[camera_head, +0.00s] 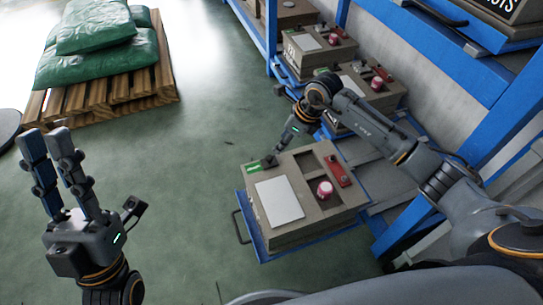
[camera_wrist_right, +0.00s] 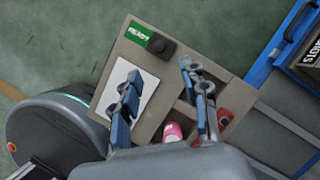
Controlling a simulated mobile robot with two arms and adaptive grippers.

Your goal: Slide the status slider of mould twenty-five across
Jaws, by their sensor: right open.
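A tan mould box (camera_head: 318,221) sits on a pulled-out blue tray (camera_head: 246,213) in the head view; its number is not readable. Its status slider, a black block (camera_head: 270,160), is at the box's far left corner beside a lit green strip (camera_head: 254,169). In the right wrist view the black slider (camera_wrist_right: 161,46) sits right of a green label reading READY (camera_wrist_right: 138,35). My right gripper (camera_wrist_right: 157,80) is open and empty above the box top, its fingers either side of and below the slider in the picture. My left gripper (camera_head: 45,136) is open and empty, well left of the box.
The box top holds a white plate (camera_head: 280,200), a red-pink knob (camera_head: 325,189) and a red bar (camera_head: 339,170). More mould boxes (camera_head: 321,50) stand on the blue rack (camera_head: 510,98) behind. A pallet (camera_head: 110,88) with green sacks (camera_head: 95,50) is far left. Floor between is clear.

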